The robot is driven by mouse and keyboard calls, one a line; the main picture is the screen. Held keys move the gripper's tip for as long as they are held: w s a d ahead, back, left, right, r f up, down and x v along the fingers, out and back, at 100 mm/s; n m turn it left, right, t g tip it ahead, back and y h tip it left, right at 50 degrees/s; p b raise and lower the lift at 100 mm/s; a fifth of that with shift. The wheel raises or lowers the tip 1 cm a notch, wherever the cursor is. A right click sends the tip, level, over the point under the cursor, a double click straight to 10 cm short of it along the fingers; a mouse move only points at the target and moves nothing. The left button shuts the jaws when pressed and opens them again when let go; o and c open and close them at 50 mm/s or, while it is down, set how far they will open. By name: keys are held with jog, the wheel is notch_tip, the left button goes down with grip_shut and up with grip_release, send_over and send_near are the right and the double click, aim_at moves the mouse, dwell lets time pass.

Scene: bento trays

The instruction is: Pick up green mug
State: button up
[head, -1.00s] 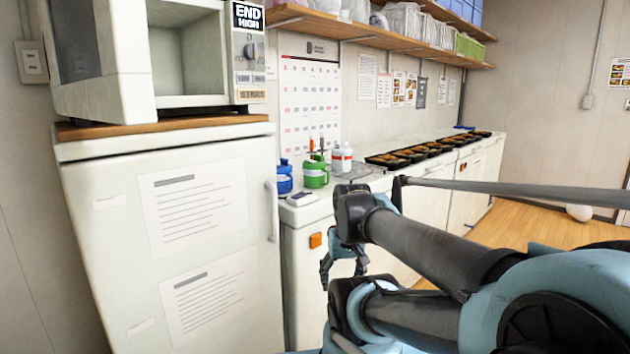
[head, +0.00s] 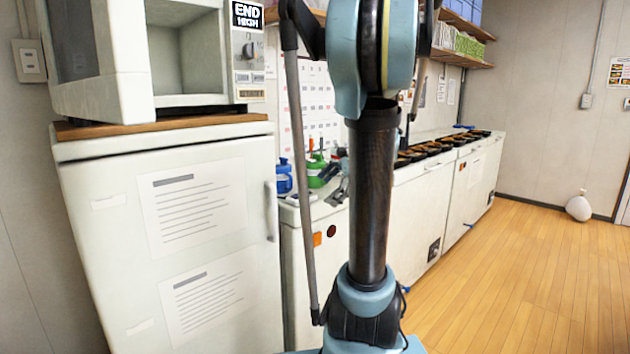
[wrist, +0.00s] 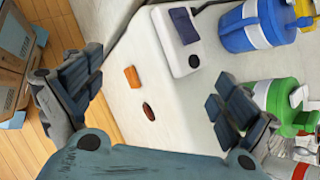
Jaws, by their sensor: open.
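In the wrist view the green mug (wrist: 285,98) is at the right edge, partly covered by my right-hand finger. My gripper (wrist: 158,74) is open and empty, its fingers wide apart over the white counter's corner and front face. The mug lies outside the fingers, beyond the right one. In the head view my gripper (head: 337,190) is small and partly hidden, close by the mug on its right.
A white box (wrist: 188,60) with a dark pad lies near the counter corner. A white bottle with a red band (wrist: 300,168) is at lower right. The tall white fridge (head: 100,260) stands left of the counter.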

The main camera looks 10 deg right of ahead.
aim_at(315, 176)
jog(key=w+d+r+m+t+y, duration=0.4)
jog(key=w+d+m, duration=0.4)
jog(key=w+d, duration=0.5)
jog(key=shift+g, duration=0.4)
jog(key=x, duration=0.7)
jog(key=r+x, duration=0.1)
jog(key=x, duration=0.2)
jog(key=shift+w+a+f, duration=0.15)
jog(key=shift+a, duration=0.25)
jog(key=shift+x, duration=3.15)
jog(key=shift+w+d, duration=0.1)
jog(key=shift+d, duration=0.1)
jog(key=c, duration=1.6)
